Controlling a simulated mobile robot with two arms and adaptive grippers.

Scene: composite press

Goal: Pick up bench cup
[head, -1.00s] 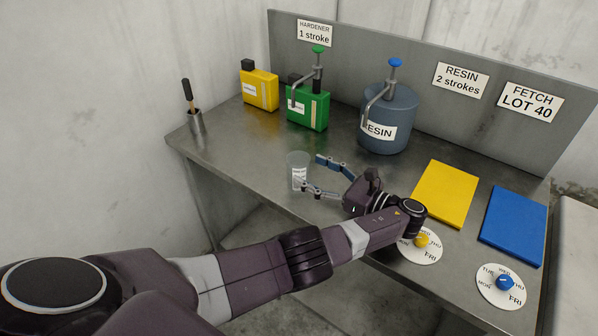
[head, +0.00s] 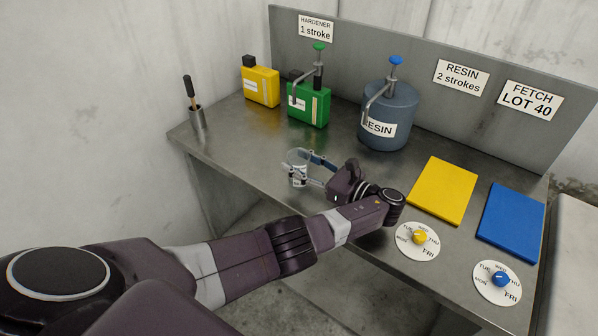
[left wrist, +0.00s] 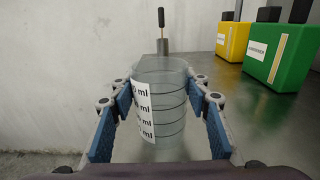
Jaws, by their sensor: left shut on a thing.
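The bench cup (head: 298,178) is a clear cup with a white ml scale label, standing upright near the front edge of the metal bench. In the left wrist view the cup (left wrist: 165,105) sits between the two blue finger pads, with dark ring lines around it. My left gripper (head: 301,172) is shut on the cup, with one finger on each side of it. In the left wrist view my gripper (left wrist: 160,125) fills the lower part. I cannot tell whether the cup's base touches the bench. My right gripper is not in view.
Behind stand a yellow can (head: 261,87), a green hardener can (head: 309,104) with a pump and a blue-grey resin drum (head: 388,118). A holder (head: 197,120) with a stick is at the left. Yellow (head: 443,190) and blue (head: 512,224) panels and two day dials lie right.

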